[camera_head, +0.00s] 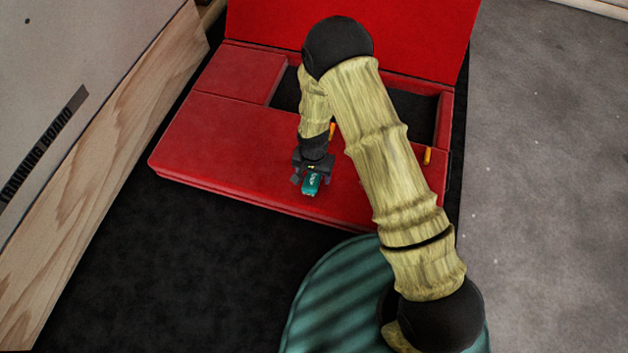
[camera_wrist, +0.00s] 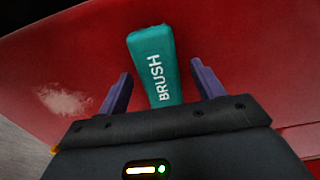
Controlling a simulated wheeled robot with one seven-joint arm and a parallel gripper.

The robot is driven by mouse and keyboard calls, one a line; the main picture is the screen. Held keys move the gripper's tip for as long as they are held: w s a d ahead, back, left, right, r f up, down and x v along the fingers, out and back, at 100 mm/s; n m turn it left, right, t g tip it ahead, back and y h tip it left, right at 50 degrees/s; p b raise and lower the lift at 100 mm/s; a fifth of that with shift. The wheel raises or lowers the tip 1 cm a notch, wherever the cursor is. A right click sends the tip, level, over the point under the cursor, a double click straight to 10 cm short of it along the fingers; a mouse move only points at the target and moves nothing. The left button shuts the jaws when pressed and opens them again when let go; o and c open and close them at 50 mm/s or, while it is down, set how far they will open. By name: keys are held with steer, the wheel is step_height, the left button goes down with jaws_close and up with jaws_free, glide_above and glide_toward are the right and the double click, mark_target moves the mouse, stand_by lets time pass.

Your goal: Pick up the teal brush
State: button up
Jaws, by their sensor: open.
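The teal brush (camera_head: 312,183) lies on the flat red surface near its front edge, partly covered by my gripper in the head view. In the wrist view the teal brush (camera_wrist: 155,66) shows the word BRUSH, and its lower end is hidden behind the gripper body. My gripper (camera_head: 311,180) is above it. In the wrist view my gripper's two purple fingers (camera_wrist: 160,82) are open, one on each side of the brush, with a gap on both sides. I cannot tell how far the fingertips are above the red surface.
The red case (camera_head: 220,140) has a raised red back panel (camera_head: 420,30) and a dark recess (camera_head: 412,110). An orange item (camera_head: 427,156) sits at its right. A wooden board (camera_head: 100,150) stands at the left. Dark floor (camera_head: 180,270) in front is clear.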

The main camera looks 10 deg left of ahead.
mark_target(314, 176)
steer(key=shift+f, duration=0.65)
steer(key=c, duration=1.2)
step_height(314, 176, up, 10)
steer(key=p, duration=0.6)
steer(key=shift+r, duration=0.1)
